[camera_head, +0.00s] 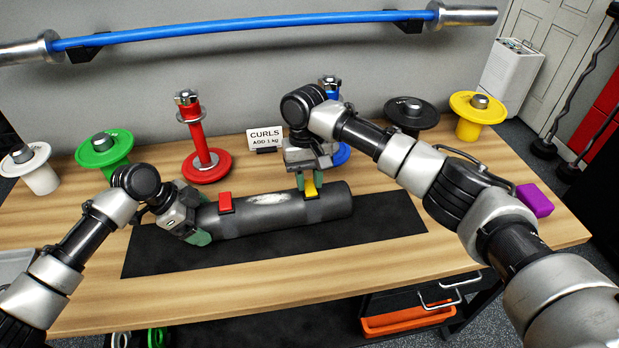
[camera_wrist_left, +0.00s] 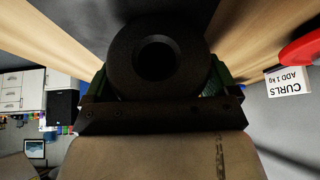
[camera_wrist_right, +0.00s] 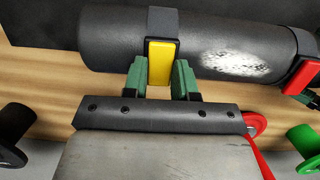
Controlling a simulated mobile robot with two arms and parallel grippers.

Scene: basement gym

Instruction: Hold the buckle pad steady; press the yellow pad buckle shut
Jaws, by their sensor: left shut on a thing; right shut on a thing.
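The buckle pad (camera_head: 275,214) is a thick dark grey roll with a pale scuffed patch, lying on a black mat (camera_head: 385,222). The yellow pad buckle (camera_head: 311,190) sits on a dark strap near its right end; a red buckle (camera_head: 225,202) is near its left end. My left gripper (camera_head: 193,217) is shut on the pad's left end; the left wrist view shows the round end (camera_wrist_left: 157,60) between its green fingers. My right gripper (camera_wrist_right: 160,78) points down, its green fingers closed on both sides of the yellow buckle. I cannot tell whether the buckle is latched.
A red post with a base plate (camera_head: 208,165) stands behind the pad, and a blue one (camera_head: 331,90) is partly hidden behind my right arm. Green, white, black and yellow plates stand along the back. A purple block (camera_head: 535,200) lies at the right. A CURLS sign (camera_head: 265,138) stands behind.

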